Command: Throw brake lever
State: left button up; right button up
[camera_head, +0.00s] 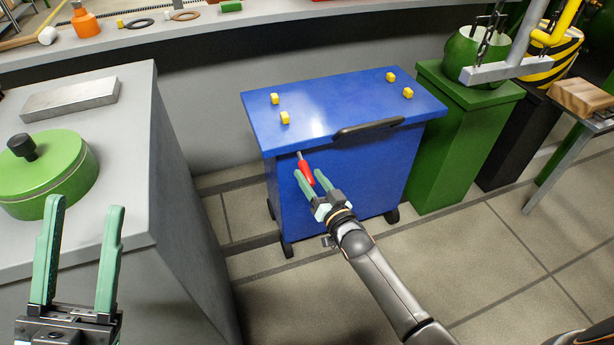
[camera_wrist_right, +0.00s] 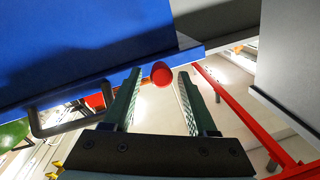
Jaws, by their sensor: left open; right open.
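The brake lever has a red grip (camera_head: 305,172) on a thin metal rod at the left front of the blue cart (camera_head: 330,97). My right gripper (camera_head: 309,174) is open at the lever, with its green fingers on either side of the red grip. In the right wrist view the rounded red end (camera_wrist_right: 161,74) lies between the open fingertips, nearer the left finger; I cannot tell whether they touch. My left gripper (camera_head: 86,206) is open and empty, in front of the grey counter at the lower left.
The cart has a black handle (camera_head: 368,129), yellow blocks on its top corners and dark wheels. A grey counter (camera_head: 125,180) with a green lidded pot (camera_head: 50,170) stands left. A green pedestal (camera_head: 450,150) stands close on the right. Tiled floor is open in front.

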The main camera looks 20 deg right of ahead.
jog(key=shift+w+a+b, duration=0.2)
jog(key=shift+w+b, duration=0.1)
jog(key=shift+w, duration=0.9)
grip_shut()
dwell(0.6)
